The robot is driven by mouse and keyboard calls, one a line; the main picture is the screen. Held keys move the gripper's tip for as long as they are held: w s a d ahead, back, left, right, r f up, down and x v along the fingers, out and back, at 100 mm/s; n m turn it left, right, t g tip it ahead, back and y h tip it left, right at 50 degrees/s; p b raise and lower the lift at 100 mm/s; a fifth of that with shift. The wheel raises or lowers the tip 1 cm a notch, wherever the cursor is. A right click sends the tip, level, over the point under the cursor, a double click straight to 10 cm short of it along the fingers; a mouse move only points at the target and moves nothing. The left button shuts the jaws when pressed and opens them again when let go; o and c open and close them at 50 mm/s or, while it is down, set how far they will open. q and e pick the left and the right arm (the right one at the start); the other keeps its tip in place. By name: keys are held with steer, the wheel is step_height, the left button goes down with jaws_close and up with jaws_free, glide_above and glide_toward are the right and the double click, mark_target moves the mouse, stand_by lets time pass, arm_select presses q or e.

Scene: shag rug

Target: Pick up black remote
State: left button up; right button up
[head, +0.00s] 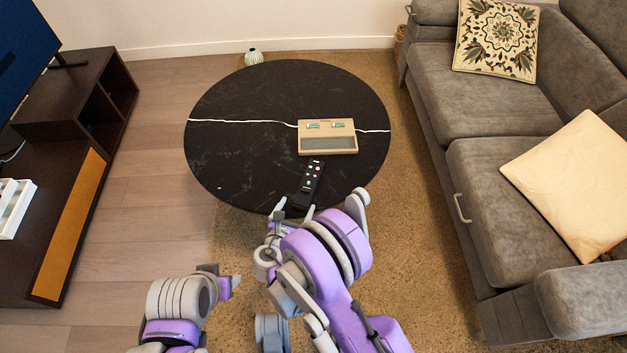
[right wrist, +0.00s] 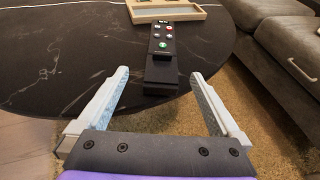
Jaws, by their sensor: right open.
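The black remote (head: 311,180) lies on the round black table (head: 240,165), near its front edge, below a tan tray. In the right wrist view the remote (right wrist: 162,55) points away from me, its near end between and just beyond my fingertips. My right gripper (head: 296,210) is at the table's front edge in the head view. In the right wrist view my right gripper (right wrist: 158,82) is open, its two fingers apart on either side of the remote's near end, with nothing held. My left gripper (head: 236,283) is low at the left, away from the table; its jaws are unclear.
The tan tray (head: 328,146) sits just behind the remote. A grey sofa (head: 500,130) with cushions stands at the right. A dark TV cabinet (head: 75,190) stands at the left. The table's left part is clear. A small vase (head: 254,57) is behind the table.

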mark_target(305, 192)
steer(key=x, duration=0.5)
steer(key=shift+w+d+b, duration=0.1)
steer(key=shift+w+b, duration=0.05)
steer(key=shift+b, duration=0.2)
steer(key=b+x, duration=0.1)
steer(key=x, duration=0.4)
steer(key=shift+w+d+r, duration=0.15)
steer(key=shift+d, duration=0.05)
steer(key=shift+r, duration=0.1)
steer(key=c, duration=1.6)
